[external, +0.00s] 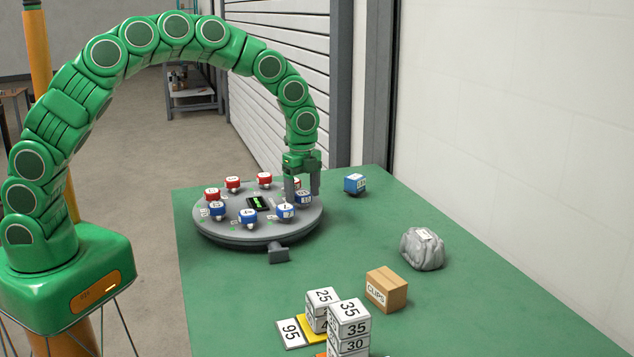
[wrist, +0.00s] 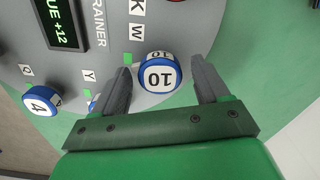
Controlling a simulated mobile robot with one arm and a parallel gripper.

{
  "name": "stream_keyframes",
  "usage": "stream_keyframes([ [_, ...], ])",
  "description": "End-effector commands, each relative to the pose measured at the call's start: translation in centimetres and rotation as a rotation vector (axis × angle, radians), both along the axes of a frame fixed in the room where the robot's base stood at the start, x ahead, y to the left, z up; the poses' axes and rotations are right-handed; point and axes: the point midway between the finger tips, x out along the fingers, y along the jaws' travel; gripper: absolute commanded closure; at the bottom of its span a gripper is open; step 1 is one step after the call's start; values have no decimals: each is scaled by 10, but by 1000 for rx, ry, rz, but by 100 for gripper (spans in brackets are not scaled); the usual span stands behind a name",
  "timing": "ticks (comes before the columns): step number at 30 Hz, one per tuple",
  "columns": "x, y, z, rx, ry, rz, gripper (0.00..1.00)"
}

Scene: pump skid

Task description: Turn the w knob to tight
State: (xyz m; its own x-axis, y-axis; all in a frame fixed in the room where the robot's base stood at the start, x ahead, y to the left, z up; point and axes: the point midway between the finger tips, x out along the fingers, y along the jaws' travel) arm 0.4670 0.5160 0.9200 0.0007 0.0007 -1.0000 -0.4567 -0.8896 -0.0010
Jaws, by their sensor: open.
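A round grey panel (external: 212,233) with a ring of red and blue knobs stands on the green table. In the wrist view a blue-and-white knob marked 10 (wrist: 160,74) sits at the panel's edge; the W label (wrist: 136,31) is the closest letter to it. My gripper (wrist: 161,68) is open, with one finger on each side of this knob and a visible gap to the right finger. I cannot tell whether the left finger touches it. In the external view my gripper (external: 303,195) points down at the panel's right side and partly hides the knobs there.
A blue knob marked 4 (wrist: 42,100) and a partly hidden knob by the Y label (wrist: 88,76) are nearby. A blue block (external: 355,183), a grey lump (external: 423,249), a cardboard box (external: 386,290) and numbered blocks (external: 348,325) lie on the table.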

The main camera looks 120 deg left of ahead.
Motion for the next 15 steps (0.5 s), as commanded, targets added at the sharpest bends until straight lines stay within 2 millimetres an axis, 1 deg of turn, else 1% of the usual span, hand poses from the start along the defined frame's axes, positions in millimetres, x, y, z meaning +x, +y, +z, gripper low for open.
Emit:
stream_keyframes([
  [5,0,0,10,1,0,0,26],
  [8,0,0,21,0,1,0,26],
  [15,0,0,57,2,-1,-1,26],
])
